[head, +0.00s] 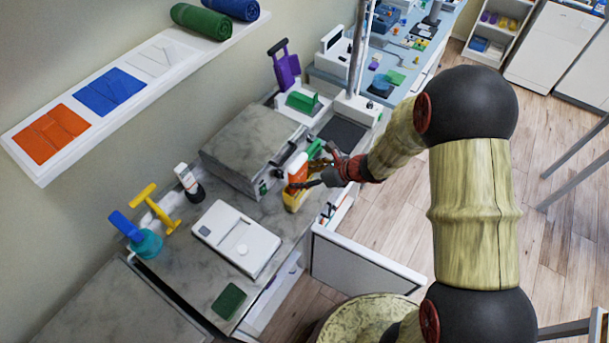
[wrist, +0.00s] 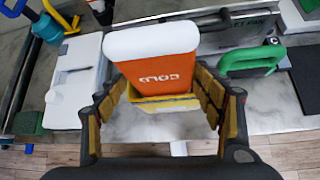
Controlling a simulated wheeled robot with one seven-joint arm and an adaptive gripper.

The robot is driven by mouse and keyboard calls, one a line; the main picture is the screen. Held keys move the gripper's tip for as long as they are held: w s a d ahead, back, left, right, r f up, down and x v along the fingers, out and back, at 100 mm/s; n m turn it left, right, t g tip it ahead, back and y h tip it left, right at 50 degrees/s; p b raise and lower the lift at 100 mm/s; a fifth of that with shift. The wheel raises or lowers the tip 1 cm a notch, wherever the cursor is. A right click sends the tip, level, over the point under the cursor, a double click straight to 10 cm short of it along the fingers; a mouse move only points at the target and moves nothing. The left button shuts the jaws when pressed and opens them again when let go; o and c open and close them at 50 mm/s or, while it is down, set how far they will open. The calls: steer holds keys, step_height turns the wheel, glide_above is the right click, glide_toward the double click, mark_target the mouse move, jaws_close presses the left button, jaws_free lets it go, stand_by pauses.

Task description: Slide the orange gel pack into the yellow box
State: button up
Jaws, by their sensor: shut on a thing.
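The orange gel pack (head: 297,167) stands roughly upright at the front of the counter, with a white top end. How deep the pack sits in the box is hidden.
A grey stone-topped unit (head: 250,141) stands close behind the pack. A green handle (wrist: 250,61) is just to its right. A white device (head: 236,237) and a dark green pad (head: 229,301) lie to the left. An open white door panel (head: 362,262) juts out in front.

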mark_target(298, 161)
steer(key=shift+f+b, duration=0.3)
steer(key=shift+f, duration=0.1)
steer(key=o, duration=1.8)
steer(key=shift+c, duration=0.2)
steer(key=shift+r, duration=0.15)
steer(key=shift+r+p, duration=3.3)
steer(key=shift+r, duration=1.1)
